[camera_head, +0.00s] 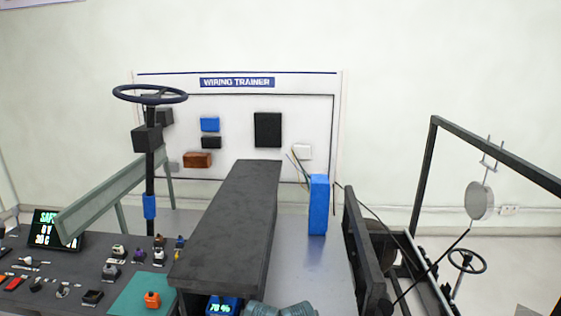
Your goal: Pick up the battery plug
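A small orange piece (152,299), which looks like the battery plug, sits on a teal mat (127,305) at the bottom left of the head view. I cannot be sure it is the plug, as it is small in the picture. Neither of my grippers shows in this view, so their state is hidden.
Several small connectors and parts lie on the dark bench (45,294) at left. A long dark grey slab (235,215) rises right of the mat. A blue box (318,205) stands beyond it. A black frame (432,170) with a steering wheel (467,261) is at right.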

